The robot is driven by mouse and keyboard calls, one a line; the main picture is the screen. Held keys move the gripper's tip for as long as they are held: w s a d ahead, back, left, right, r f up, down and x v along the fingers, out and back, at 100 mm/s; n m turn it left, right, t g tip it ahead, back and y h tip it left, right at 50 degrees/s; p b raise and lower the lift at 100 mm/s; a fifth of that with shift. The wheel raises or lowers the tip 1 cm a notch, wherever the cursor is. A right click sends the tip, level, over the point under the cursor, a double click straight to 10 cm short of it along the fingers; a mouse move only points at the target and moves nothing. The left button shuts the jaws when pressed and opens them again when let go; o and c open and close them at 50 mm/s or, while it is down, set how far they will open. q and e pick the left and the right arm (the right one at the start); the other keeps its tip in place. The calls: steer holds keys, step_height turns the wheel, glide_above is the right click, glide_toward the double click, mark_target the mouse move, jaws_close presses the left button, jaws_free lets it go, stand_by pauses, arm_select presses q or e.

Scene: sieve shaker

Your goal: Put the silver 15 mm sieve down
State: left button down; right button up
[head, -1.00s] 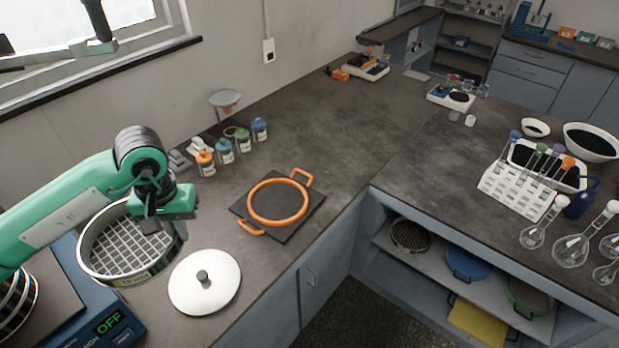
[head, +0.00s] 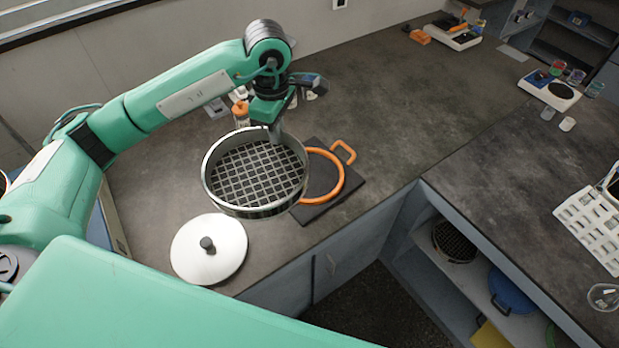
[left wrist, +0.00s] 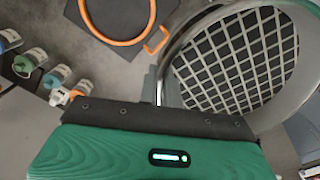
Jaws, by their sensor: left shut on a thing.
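The silver sieve (head: 255,210) is a round metal ring with a coarse grid mesh. My left gripper (head: 273,132) is shut on its far rim and holds it up, roughly level, above the counter. In the head view the sieve covers the left part of a dark square mat (head: 326,203) with an orange ring (head: 343,180) on it. In the left wrist view the sieve (left wrist: 240,60) hangs to the right of the gripper (left wrist: 155,88), and the orange ring (left wrist: 118,42) is apart from it at upper left. My right gripper is not in view.
A white round lid (head: 190,248) with a dark knob lies on the counter at the front left. Several small lidded jars (left wrist: 30,60) stand behind the sieve. Bare counter (head: 400,125) extends to the right. An open shelf (head: 470,275) sits below at right.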

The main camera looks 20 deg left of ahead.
arm_select(q)
steer(key=w+f+n+b, duration=0.1)
steer(key=f+n, duration=0.6)
steer(key=n, duration=0.3)
steer(key=w+a+f+n+b, duration=0.1)
steer(key=w+f+n+b, duration=0.1)
steer(key=f+n, duration=0.4)
steer(key=w+a+f+n+b, duration=0.1)
steer(key=f+n+b, duration=0.1)
steer(key=f+n, duration=0.5)
steer(key=shift+w+a+f+n, duration=0.1)
steer(key=shift+w+n, duration=0.05)
steer(key=shift+n, duration=1)
steer(key=shift+w+d+f+n, duration=0.1)
steer(key=shift+n, duration=1)
steer(key=shift+w+a+f+n, duration=0.1)
steer(key=shift+w+n, duration=0.05)
steer(key=shift+n, duration=1)
step_height(320, 180, down, 4)
steer(key=shift+f+p, duration=0.15)
steer(key=shift+p, duration=0.3)
steer(key=shift+f, duration=0.1)
